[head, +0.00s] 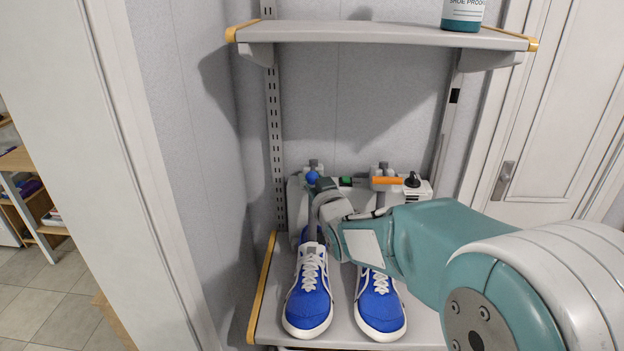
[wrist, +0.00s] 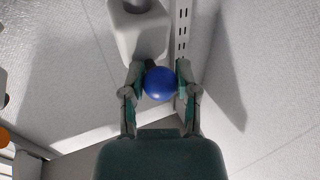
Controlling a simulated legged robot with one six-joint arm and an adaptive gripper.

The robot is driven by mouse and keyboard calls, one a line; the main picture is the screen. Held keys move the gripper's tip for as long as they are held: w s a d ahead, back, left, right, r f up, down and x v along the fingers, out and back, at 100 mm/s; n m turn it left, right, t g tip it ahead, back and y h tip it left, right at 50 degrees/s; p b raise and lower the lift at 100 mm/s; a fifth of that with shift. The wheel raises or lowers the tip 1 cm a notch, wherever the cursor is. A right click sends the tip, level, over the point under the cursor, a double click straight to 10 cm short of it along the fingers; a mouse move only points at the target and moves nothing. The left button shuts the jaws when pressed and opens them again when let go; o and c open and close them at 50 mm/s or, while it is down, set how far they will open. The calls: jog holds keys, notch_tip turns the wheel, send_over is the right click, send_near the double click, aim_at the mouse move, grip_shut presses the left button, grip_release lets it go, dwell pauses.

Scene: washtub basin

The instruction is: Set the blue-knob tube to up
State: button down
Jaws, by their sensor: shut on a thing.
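The blue knob (head: 312,177) is a small round ball at the left end of the white-grey device on the lower shelf. In the wrist view the blue knob (wrist: 160,82) sits between my two fingertips. My gripper (head: 317,184) is shut on it. My gripper also shows in the wrist view (wrist: 159,75), with a finger on each side of the ball. The tube behind the knob is mostly hidden by my gripper, so its tilt cannot be told.
Two blue shoes (head: 309,300) (head: 379,303) stand on the lower shelf (head: 427,328) in front of the device. An upper shelf (head: 370,33) holds a teal-and-white bottle (head: 462,15). A wall is close on the left and a white door (head: 560,130) is on the right.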

jog(key=w+r, duration=0.3)
jog(key=r, duration=0.9)
jog(key=shift+w+r, duration=0.35)
jog(key=shift+w, duration=0.05)
jog(key=shift+c, duration=1.7)
grip_release()
jog(key=shift+a+f, duration=0.1)
jog(key=v, duration=1.2)
